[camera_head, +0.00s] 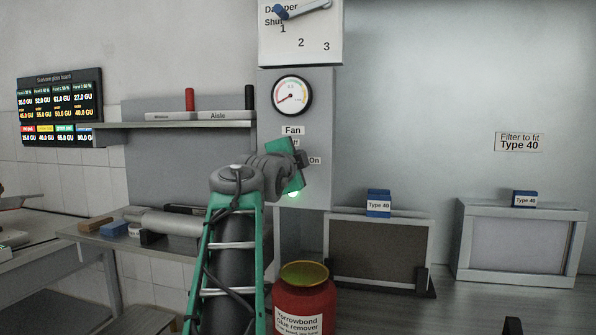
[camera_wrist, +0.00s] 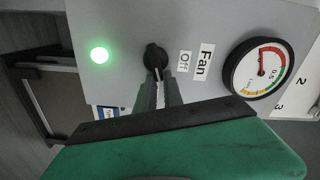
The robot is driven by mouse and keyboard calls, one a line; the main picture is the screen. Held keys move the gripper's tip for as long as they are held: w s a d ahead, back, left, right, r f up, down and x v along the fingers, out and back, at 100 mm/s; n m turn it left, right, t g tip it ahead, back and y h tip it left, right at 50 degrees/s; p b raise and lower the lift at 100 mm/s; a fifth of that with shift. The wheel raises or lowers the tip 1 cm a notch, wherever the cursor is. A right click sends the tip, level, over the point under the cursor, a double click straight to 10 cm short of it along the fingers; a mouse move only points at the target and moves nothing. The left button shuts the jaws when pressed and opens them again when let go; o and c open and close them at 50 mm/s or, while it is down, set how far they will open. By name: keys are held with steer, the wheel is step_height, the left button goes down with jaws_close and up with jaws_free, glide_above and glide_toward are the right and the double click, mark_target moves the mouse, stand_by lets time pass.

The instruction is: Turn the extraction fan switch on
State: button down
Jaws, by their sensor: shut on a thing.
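The fan switch is a black rotary knob (camera_wrist: 155,57) on the grey panel. It shows in the wrist view beside the "Off" label (camera_wrist: 184,61) and the "Fan" label (camera_wrist: 203,62). My gripper (camera_wrist: 158,84) is shut on the knob, its two grey fingers meeting at it. In the head view my gripper (camera_head: 301,160) covers the knob and partly covers the "Off" label. The "On" label (camera_head: 315,160) shows to its right. A round lamp on the panel glows green (camera_wrist: 99,55); it also shows below my gripper in the head view (camera_head: 293,194). The knob's exact angle is hard to tell.
A red glue-remover drum (camera_head: 304,300) stands below. A shelf (camera_head: 175,124) is at left and filter boxes (camera_head: 379,203) at right.

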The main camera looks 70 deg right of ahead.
steer(key=m+b, duration=0.1)
steer(key=f+m+b, duration=0.1)
steer(key=m, duration=0.1)
steer(key=shift+w+d+f, duration=0.1)
steer(key=shift+w+f, duration=0.05)
steer(key=shift+f, duration=0.15)
steer(key=shift+r+m+b, duration=0.15)
steer(key=shift+m+b, duration=0.15)
steer(key=shift+b, duration=0.05)
steer(key=c, duration=1.5)
jaws_free()
steer(key=shift+w, duration=0.1)
steer(key=shift+o, duration=0.2)
steer(key=shift+r, duration=0.1)
steer(key=s+a, duration=0.1)
steer(key=a, duration=0.6)
steer(key=shift+s+a+b, duration=0.25)
steer(key=shift+a+b, duration=0.15)
